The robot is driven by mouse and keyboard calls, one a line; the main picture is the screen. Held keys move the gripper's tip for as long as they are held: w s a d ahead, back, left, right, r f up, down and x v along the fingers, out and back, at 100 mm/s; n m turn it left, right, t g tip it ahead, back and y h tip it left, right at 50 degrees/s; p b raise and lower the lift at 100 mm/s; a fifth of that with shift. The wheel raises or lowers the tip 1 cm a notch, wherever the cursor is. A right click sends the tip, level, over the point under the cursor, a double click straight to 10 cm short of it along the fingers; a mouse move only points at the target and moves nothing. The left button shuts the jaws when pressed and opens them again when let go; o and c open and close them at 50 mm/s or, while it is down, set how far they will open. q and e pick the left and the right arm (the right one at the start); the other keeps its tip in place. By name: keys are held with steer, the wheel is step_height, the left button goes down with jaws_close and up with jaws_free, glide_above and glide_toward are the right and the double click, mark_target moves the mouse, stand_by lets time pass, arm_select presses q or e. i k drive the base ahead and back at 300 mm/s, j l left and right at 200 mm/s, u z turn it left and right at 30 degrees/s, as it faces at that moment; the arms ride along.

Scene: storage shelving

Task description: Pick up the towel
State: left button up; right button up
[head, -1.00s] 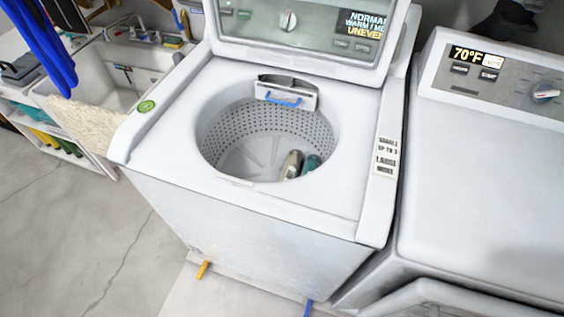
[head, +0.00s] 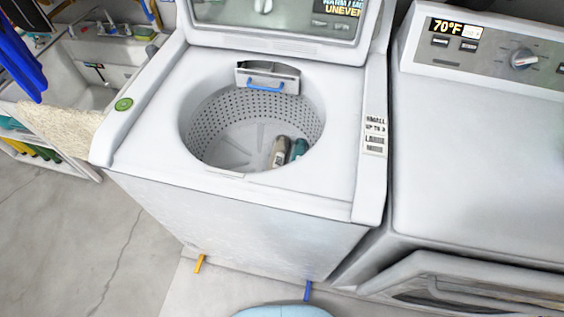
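A cream, fluffy towel-like cloth (head: 60,128) hangs over the front edge of the sink at the left in the head view. Two small rolled or bundled items lie in the drum of the open washer: a beige-grey one (head: 279,152) and a teal one (head: 299,149). They lie side by side at the drum's front right; I cannot tell whether either is a towel. Neither of my grippers is in view.
The washer (head: 240,218) stands in the middle with its lid (head: 280,42) up. A dryer (head: 475,150) stands close on its right. A sink (head: 95,85) and a blue hanging item (head: 20,58) are at the left. The floor at front left is clear.

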mark_target(282, 143)
steer(key=j+z, duration=0.5)
steer(key=j, duration=0.2)
steer(key=j+z, duration=0.45)
steer(key=j, duration=0.25)
